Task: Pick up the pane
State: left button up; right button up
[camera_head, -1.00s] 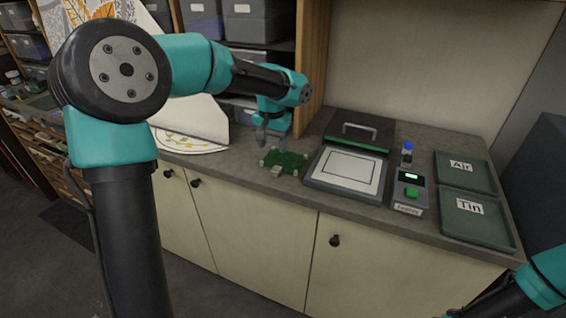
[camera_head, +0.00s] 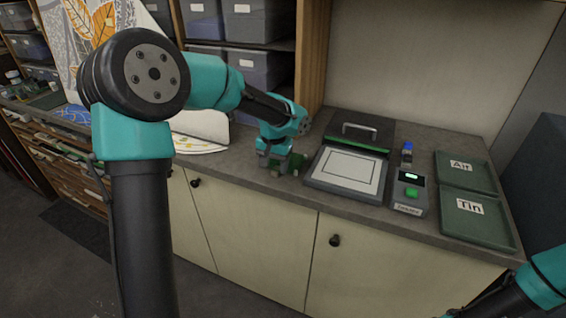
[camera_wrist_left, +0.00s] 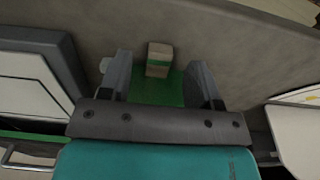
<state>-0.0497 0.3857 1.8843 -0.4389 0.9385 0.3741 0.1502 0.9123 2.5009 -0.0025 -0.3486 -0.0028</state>
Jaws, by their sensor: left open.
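A small green piece (camera_head: 300,160), which I take to be the pane or what bears it, lies on the worktop left of the framed pad. My left gripper (camera_head: 283,170) is low over it and hides much of it. In the left wrist view, the green surface (camera_wrist_left: 155,93) shows between the two open fingers of the left gripper (camera_wrist_left: 160,75). A small tan block (camera_wrist_left: 159,58) sits at its edge, between the fingertips. I cannot tell whether the fingers touch anything. My right gripper is outside the view; only part of its arm shows at bottom right.
Right of the green piece is a flat device (camera_head: 347,170) with a pale framed pad and raised handled lid. A control box (camera_head: 410,193), a blue-capped bottle (camera_head: 407,152), and trays labelled Air (camera_head: 480,181) and Tin (camera_head: 488,231) stand further right. A shelf post rises behind my left gripper.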

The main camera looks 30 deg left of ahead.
pick_arm(q)
notch_tip(320, 180, down, 2)
jog(key=shift+f, duration=0.1)
dwell(0.4)
jog(key=c, duration=1.1)
grip_shut()
jog(key=shift+r, duration=1.3)
jog(key=s+d+r, duration=0.1)
jog(key=s+d, duration=0.3)
jog(key=s, duration=0.3)
jog(key=s+d+r, duration=0.1)
jog(key=s+d, duration=0.3)
jog(key=s, duration=0.3)
jog(key=shift+r, duration=0.2)
jog(key=shift+w, duration=0.1)
